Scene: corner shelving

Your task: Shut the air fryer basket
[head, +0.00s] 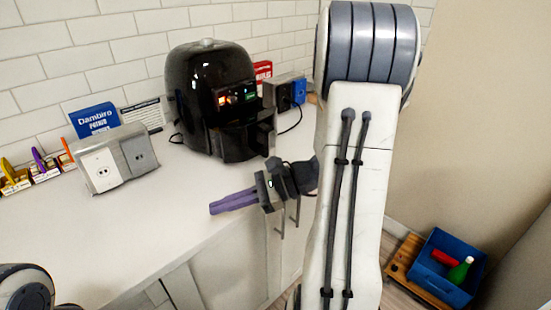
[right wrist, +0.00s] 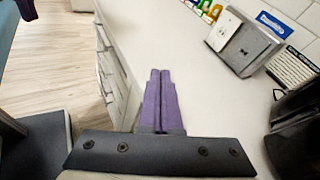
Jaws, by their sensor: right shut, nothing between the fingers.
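The black air fryer (head: 210,90) stands on the white counter against the tiled wall in the head view. Its basket (head: 236,143) with a blocky handle (head: 267,131) juts from the front, seemingly partly out; the exact gap is hard to tell. My right gripper (head: 214,208) has purple fingers pressed together with nothing between them. It is over the counter's front edge, in front of the air fryer and apart from it. In the right wrist view the shut fingers (right wrist: 160,74) point along the counter, and part of the dark air fryer (right wrist: 297,135) shows at the right edge. My left gripper is out of view.
A grey outlet box (head: 115,158) stands left of the air fryer, with a blue packet (head: 93,119) behind it. Another outlet box (head: 287,92) is to its right. The counter (head: 120,230) is clear in front. A blue bin (head: 448,268) is at lower right.

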